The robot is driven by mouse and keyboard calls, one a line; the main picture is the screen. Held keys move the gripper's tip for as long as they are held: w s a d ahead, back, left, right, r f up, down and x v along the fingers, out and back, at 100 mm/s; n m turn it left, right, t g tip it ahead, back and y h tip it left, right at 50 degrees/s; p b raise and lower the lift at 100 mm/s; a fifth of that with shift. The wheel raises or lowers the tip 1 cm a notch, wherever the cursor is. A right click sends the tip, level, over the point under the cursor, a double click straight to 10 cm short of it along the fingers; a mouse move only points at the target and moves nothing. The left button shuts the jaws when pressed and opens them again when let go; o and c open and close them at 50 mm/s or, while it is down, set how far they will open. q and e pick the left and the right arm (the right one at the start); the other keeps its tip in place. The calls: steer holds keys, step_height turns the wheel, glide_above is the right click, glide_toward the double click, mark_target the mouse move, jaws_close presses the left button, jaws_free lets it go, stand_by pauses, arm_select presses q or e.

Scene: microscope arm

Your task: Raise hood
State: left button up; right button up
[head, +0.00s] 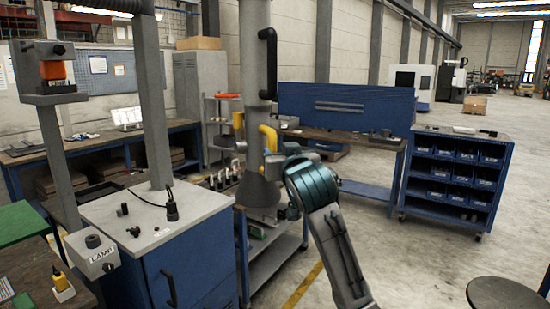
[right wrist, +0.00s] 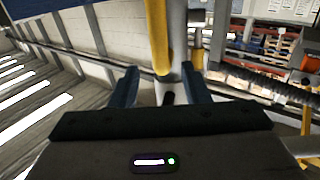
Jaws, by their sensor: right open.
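The hood is the grey cone (head: 259,190) at the lower end of a thick grey vertical duct (head: 255,75) in the middle of the head view. A yellow handle (head: 268,137) sticks out on its right side, just above the cone. In the right wrist view the yellow handle (right wrist: 157,35) runs down toward the space between my fingers, with the grey duct behind it. My right gripper (right wrist: 160,82) is open, its two fingers apart on either side of the handle's line. I cannot tell whether they touch it. My left gripper is not in view.
A blue cabinet with a grey top (head: 150,215) stands left of the hood. A blue-panelled workbench (head: 345,108) and a blue bin cart (head: 455,175) stand behind and right. A round stool (head: 510,293) is at the lower right. The floor (head: 420,260) between is clear.

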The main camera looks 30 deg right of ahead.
steer(key=shift+v, duration=1.4)
steer(key=shift+f, duration=0.1)
